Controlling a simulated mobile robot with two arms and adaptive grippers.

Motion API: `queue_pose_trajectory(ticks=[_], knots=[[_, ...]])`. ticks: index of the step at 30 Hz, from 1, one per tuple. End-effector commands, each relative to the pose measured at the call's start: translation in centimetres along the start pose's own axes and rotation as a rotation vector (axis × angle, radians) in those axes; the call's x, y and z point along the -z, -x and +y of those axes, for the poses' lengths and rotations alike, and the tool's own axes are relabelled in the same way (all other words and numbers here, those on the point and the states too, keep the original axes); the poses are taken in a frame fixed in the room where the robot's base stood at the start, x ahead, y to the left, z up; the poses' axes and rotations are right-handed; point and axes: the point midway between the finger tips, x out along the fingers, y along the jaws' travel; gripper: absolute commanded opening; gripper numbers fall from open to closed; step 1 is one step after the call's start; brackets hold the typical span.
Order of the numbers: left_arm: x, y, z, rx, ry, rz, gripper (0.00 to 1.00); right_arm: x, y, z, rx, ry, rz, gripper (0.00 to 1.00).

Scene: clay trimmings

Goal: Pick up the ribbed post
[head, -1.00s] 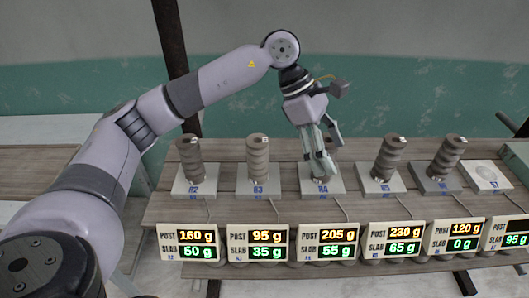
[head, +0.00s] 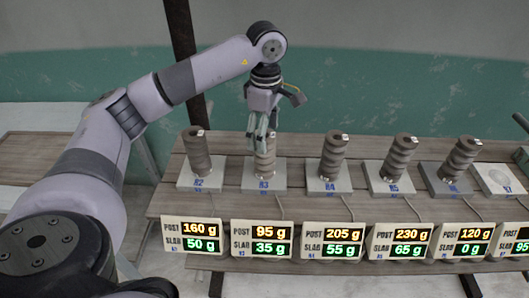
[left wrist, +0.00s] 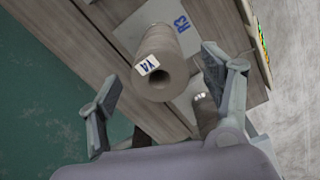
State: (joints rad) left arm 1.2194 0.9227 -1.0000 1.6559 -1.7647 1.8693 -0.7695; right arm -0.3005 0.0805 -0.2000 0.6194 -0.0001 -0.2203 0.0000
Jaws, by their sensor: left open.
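Brown-grey ribbed posts stand in a row on grey slabs: R2 (head: 199,158), R3 (head: 266,168), R4 (head: 332,158), R5 (head: 398,160) and R6 (head: 459,160). My left gripper (head: 261,146) points down at the R3 post and partly hides it in the head view. In the left wrist view the R3 post (left wrist: 163,70) stands between my open fingers (left wrist: 158,88), apart from both. Its top carries a small white tag. The blue R3 label shows on its slab (left wrist: 190,45). My right gripper is in neither view.
Displays with post and slab weights line the bench front; the R3 display (head: 262,241) reads 95 g and 35 g. The R7 slab (head: 497,179) bears no post. Neighbouring posts stand on both sides of R3.

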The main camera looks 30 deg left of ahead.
Motion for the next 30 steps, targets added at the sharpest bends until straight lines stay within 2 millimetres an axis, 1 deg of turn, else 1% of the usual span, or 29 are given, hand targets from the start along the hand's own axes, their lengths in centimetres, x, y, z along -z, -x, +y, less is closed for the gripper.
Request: queue_pose_trajectory(ticks=[1,5,8,12,16,19,25,30], knots=[[0.0,-0.5,-0.1,0.002,0.0,0.0,0.73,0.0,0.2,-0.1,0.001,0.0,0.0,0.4],[0.0,-1.2,0.0,0.001,0.0,0.0,0.73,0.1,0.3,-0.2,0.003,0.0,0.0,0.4],[0.1,-2.1,0.0,0.003,0.0,0.0,0.73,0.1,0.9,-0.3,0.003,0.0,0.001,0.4],[0.5,-4.2,0.0,0.005,0.0,0.001,0.73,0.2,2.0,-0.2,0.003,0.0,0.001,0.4],[0.4,-5.9,0.0,0.002,0.0,0.0,0.73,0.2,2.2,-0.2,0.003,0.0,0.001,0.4],[0.4,-6.4,0.1,0.0,0.0,-0.001,0.73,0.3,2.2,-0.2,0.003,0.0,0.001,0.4],[0.3,-6.4,0.1,0.0,-0.001,-0.001,0.73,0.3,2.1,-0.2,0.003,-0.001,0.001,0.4],[0.3,-6.4,0.1,-0.001,-0.001,-0.001,0.61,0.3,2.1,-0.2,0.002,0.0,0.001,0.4]])
